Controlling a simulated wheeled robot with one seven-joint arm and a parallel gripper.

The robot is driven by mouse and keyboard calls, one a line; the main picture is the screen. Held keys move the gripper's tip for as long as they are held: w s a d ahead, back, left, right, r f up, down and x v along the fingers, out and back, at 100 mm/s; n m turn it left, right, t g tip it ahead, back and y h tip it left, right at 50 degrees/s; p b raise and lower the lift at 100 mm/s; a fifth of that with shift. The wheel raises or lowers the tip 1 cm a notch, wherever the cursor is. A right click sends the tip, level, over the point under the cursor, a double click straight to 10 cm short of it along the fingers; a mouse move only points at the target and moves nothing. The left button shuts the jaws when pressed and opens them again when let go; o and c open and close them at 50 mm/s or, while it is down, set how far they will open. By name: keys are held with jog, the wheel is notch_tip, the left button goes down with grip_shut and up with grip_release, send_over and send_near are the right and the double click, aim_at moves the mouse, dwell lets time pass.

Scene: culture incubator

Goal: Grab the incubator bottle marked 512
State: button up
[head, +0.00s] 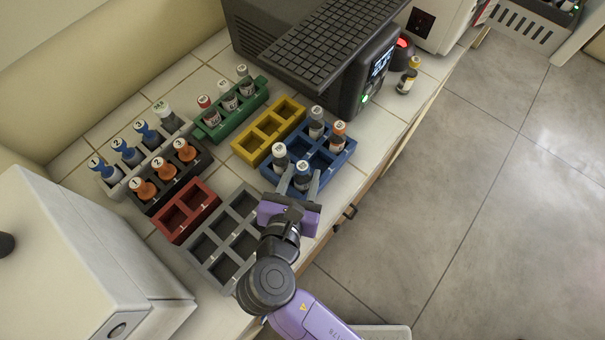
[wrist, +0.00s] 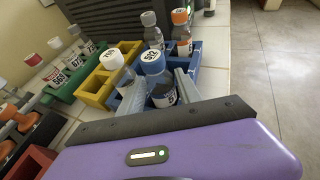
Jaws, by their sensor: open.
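The bottle marked 512 (wrist: 160,92) has a blue cap, with the number on its top, and stands upright in the near part of the blue rack (head: 325,166). In the head view the blue-capped bottle (head: 303,175) shows between my fingertips. My gripper (head: 300,183) is open, its two grey fingers on either side of this bottle. In the wrist view the fingers of my gripper (wrist: 160,97) reach past the bottle's left and right sides; whether they touch it I cannot tell. The bottle's lower part is hidden by the rack and gripper.
A white-capped bottle (wrist: 120,73) stands close to the left finger. A grey-capped bottle (head: 316,125) and an orange-capped bottle (head: 338,132) share the blue rack. An empty yellow rack (head: 247,147) and an empty grey rack (head: 212,232) are nearby. A dark device (head: 365,85) stands behind.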

jog(key=shift+w+d+f, duration=0.1)
jog(key=shift+w+f, duration=0.1)
jog(key=shift+w, duration=0.25)
grip_shut()
